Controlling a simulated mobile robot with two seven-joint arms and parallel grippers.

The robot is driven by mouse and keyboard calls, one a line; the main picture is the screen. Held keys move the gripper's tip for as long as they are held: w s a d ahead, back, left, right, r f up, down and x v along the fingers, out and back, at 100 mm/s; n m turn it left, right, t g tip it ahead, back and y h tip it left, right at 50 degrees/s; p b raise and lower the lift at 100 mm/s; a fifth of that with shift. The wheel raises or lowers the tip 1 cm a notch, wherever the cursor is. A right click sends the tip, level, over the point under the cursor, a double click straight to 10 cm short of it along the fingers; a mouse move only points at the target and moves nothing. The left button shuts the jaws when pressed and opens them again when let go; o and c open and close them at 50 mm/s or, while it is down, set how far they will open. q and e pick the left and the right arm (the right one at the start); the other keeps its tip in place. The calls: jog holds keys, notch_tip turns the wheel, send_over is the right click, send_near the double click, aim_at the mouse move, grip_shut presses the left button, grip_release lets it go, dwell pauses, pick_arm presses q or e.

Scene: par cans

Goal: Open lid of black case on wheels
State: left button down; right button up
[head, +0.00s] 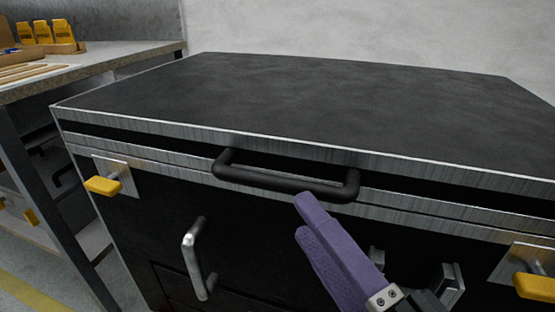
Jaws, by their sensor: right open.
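The black case (165,215) fills most of the head view; its wheels are out of view. Its lid (310,95) has a flat dark top and bright metal edging and lies shut. A black bar handle (285,182) sits on the lid's front edge. My right gripper (304,218), with purple fingers, is just below the right part of this handle. It is open and nothing shows between its fingers. Whether a fingertip touches the handle I cannot tell. My left gripper is not in view.
Yellow-tabbed latches sit at the front left (103,185) and front right (535,286). A silver handle (197,258) is on the front face. A workbench (110,58) with yellow holders (42,32) stands at the left. A pale wall (370,35) is behind; the lid top is clear.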

aim_at(284, 191)
jog(key=b+x, duration=0.1)
jog(key=x, duration=0.6)
jog(key=shift+w+a, duration=0.1)
grip_shut()
jog(key=shift+r, duration=0.1)
dwell(1.1)
